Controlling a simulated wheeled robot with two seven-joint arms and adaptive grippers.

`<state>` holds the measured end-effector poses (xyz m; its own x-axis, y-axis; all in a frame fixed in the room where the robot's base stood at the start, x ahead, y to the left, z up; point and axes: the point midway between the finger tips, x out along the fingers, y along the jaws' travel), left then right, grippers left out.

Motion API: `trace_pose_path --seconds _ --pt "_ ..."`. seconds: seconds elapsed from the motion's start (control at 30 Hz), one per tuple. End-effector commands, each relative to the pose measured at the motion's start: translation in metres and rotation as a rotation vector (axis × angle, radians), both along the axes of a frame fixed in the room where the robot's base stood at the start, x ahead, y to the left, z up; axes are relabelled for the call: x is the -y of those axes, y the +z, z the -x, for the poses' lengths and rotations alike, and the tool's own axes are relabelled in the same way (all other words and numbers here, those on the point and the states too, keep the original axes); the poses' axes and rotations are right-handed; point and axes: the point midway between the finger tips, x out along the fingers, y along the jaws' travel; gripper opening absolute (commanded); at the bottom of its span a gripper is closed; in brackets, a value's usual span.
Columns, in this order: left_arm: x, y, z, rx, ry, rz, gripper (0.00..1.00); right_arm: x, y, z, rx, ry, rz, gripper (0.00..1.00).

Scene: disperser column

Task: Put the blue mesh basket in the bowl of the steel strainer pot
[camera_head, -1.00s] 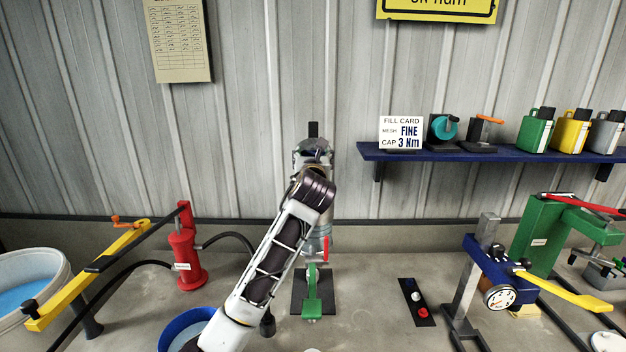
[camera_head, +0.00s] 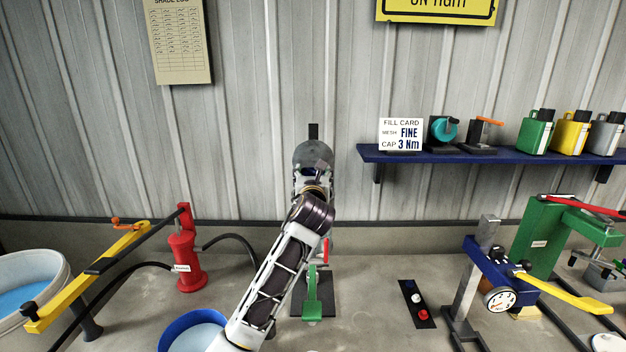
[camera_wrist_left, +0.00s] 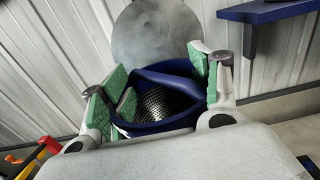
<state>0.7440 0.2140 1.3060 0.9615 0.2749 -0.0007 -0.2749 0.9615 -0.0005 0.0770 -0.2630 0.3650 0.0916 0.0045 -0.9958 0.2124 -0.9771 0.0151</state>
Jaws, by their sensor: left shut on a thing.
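My left gripper (camera_head: 318,172) is over the stand at the middle of the bench, with its arm in front. In the left wrist view its green-padded fingers (camera_wrist_left: 163,88) are shut on the blue mesh basket (camera_wrist_left: 168,82), which has a blue rim and perforated metal mesh inside. A grey round disc (camera_head: 312,153), apparently the raised lid of the steel strainer pot, stands behind the gripper. It also fills the top of the left wrist view (camera_wrist_left: 155,30). The pot's bowl is mostly hidden by my arm and the basket, so I cannot tell whether the basket is inside it. My right gripper is not in view.
A blue shelf (camera_head: 480,153) is at right.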

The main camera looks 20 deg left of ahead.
Motion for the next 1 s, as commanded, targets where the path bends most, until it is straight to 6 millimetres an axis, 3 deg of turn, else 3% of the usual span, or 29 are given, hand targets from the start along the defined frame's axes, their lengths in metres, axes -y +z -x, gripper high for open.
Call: trace_pose_path --seconds 0.17,1.0 --pt "0.000 -0.011 0.000 0.000 -0.001 0.000 0.37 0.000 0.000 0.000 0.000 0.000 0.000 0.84" --pt "0.000 -0.021 0.000 0.000 0.000 -0.003 0.37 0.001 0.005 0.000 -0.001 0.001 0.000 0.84"
